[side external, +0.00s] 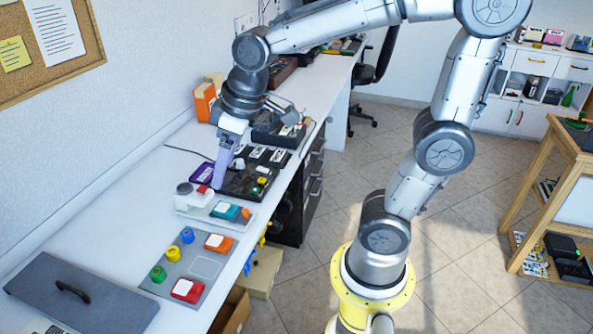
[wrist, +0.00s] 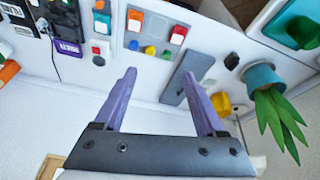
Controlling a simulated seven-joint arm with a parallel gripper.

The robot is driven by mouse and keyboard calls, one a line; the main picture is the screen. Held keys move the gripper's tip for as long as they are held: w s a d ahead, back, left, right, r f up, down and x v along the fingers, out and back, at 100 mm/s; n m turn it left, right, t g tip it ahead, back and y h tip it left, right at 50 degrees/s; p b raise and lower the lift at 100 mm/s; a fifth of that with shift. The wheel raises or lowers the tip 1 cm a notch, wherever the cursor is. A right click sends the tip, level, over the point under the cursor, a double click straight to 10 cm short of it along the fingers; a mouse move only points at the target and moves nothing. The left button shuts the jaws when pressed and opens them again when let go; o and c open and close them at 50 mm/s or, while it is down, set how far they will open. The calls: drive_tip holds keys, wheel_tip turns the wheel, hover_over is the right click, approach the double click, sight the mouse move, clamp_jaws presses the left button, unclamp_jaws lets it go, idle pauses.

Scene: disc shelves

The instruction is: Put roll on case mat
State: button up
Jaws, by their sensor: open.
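My gripper (side external: 221,172) has purple fingers and hangs over the white desk, beside the black equipment panel. In the wrist view my gripper (wrist: 158,73) is open, with nothing between its fingers. A grey mat (side external: 207,292) bears round yellow (side external: 173,254), blue (side external: 187,235) and green (side external: 158,273) pieces, an orange case (side external: 219,243), a red case (side external: 186,290) and an empty square outline. I cannot tell which thing is the roll or which mat is meant.
The black panel (side external: 236,187) with small devices lies behind the mats. A grey board with a black handle (side external: 80,297) lies at the desk's front left. A potted plant (wrist: 263,78) stands right in the wrist view. Bare desk (side external: 110,228) lies along the wall.

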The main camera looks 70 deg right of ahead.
drive_tip(key=s+d+m+t, duration=0.1)
drive_tip(key=s+d+m, duration=0.1)
drive_tip(key=s, duration=1.1)
drive_tip(key=shift+f+m+t, duration=0.15)
drive_tip(key=shift+m+t, duration=0.15)
